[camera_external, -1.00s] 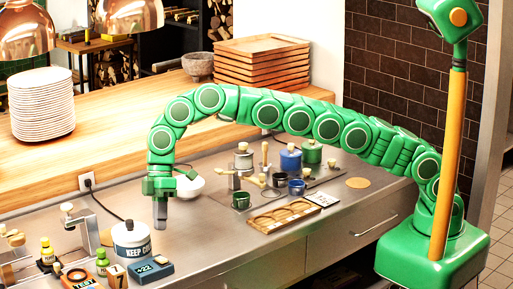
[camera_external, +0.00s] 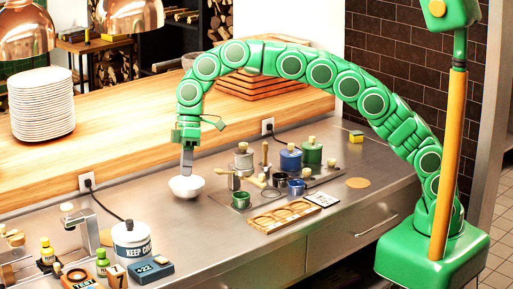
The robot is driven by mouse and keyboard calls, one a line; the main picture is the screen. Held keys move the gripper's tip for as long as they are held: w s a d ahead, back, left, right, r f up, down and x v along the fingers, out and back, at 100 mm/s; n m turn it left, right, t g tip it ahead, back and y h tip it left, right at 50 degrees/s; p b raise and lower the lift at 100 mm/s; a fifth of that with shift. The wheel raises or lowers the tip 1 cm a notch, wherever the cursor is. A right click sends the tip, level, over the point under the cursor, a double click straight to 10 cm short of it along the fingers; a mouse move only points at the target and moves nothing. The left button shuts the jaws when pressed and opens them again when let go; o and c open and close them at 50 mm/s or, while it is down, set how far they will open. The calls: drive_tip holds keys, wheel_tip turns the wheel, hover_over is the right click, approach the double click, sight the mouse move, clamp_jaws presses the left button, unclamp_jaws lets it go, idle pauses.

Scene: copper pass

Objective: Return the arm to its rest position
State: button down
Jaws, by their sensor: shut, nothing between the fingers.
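My gripper (camera_external: 187,170) is at the end of my green segmented arm, pointing down. It is shut and empty. In the picture its fingertips overlap the back of a small white bowl (camera_external: 186,188) on the steel counter; I cannot tell whether they touch it. My arm arches up from its green base at the right, over the counter, and down to the gripper.
Jars and cups (camera_external: 290,158), a wooden tray with round recesses (camera_external: 283,216) and a cork disc (camera_external: 358,183) stand right of the gripper. A "KEEP C..." pot (camera_external: 132,240) is front left. Stacked plates (camera_external: 42,105) stand on the wooden ledge. Steel between bowl and pot is clear.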

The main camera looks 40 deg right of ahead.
drive_tip(key=s+d+r+m+t+h, duration=0.1)
drive_tip(key=d+r+m, duration=0.25)
drive_tip(key=d, duration=1.55)
drive_tip(key=s+d+r+m+h, duration=0.15)
drive_tip(key=d+m, duration=0.25)
drive_tip(key=d, duration=1.4)
drive_tip(key=s+d+f+m, duration=0.3)
drive_tip(key=s+d, duration=0.8)
drive_tip(key=s, duration=0.1)
drive_tip(key=s+d+f+m, duration=0.3)
drive_tip(key=s+d, duration=0.9)
drive_tip(key=s, duration=0.1)
drive_tip(key=shift+s+d+h, duration=0.2)
drive_tip(key=shift+d+h, duration=0.1)
drive_tip(key=shift+h, duration=0.05)
